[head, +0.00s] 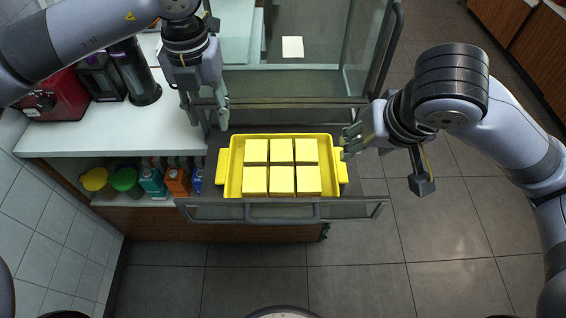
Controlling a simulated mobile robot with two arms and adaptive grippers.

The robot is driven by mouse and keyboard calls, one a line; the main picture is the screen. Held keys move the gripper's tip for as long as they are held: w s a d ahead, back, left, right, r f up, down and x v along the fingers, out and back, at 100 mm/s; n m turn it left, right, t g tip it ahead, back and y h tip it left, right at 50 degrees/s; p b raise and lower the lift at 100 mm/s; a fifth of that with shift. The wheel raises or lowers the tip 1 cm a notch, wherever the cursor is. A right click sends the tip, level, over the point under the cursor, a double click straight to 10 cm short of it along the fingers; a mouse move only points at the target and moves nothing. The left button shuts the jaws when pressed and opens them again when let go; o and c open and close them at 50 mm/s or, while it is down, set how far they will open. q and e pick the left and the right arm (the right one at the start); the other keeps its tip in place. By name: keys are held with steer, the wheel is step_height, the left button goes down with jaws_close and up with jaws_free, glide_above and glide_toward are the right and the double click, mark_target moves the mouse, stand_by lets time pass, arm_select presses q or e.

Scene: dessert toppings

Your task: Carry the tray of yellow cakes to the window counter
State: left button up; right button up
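A yellow tray (230,180) with several square yellow cakes (281,165) sits level on a dark surface in the middle of the head view. It has a handle at each end. My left gripper (206,112) is above and behind the tray's left handle (222,167), its fingers apart and pointing down, with nothing between them. My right gripper (347,141) is just behind the right handle (341,166), its fingers apart and apparently empty. Neither gripper visibly holds the tray. I cannot tell which surface is the window counter.
A glass-sided case (300,82) stands behind the tray. A white counter (120,130) at left holds a red appliance (62,97). Bottles and cartons (177,182) stand on the shelf below. Tiled floor (440,235) is clear at right.

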mark_target(223, 164)
arm_select(q)
step_height(223, 164, down, 18)
steer(key=shift+w+r, duration=0.1)
steer(key=shift+r, duration=0.1)
arm_select(e)
steer(key=x, duration=1.7)
steer(key=shift+w+f, duration=0.1)
steer(key=shift+f, duration=0.2)
arm_select(q)
steer(key=c, duration=0.8)
arm_select(e)
steer(key=c, duration=0.8)
arm_select(q)
jaws_close()
arm_select(e)
jaws_close()
arm_select(q)
steer(key=shift+r, duration=0.1)
